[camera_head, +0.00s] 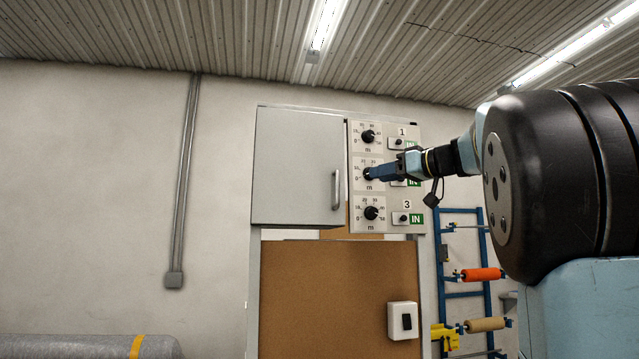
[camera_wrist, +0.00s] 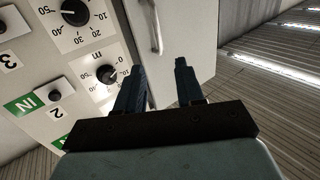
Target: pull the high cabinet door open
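The high cabinet door (camera_head: 297,165) is a pale grey panel, flat against the cabinet front as far as I can tell. Its vertical bar handle (camera_head: 336,189) is near the right edge. My gripper (camera_head: 371,174) is to the right of the handle, in front of the middle dial panel. In the wrist view, my gripper (camera_wrist: 156,75) has its two dark blue fingers apart with nothing between them. The handle (camera_wrist: 154,25) shows beyond the fingertips, apart from them, with the door (camera_wrist: 188,35) behind. The exact distance to the handle is unclear.
A panel with several black dials (camera_head: 371,213) and small switches (camera_head: 401,218) stands right of the door. A brown board (camera_head: 320,295) with a white switch box (camera_head: 402,320) is below. A blue rack (camera_head: 463,295) is at right. Open wall lies left.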

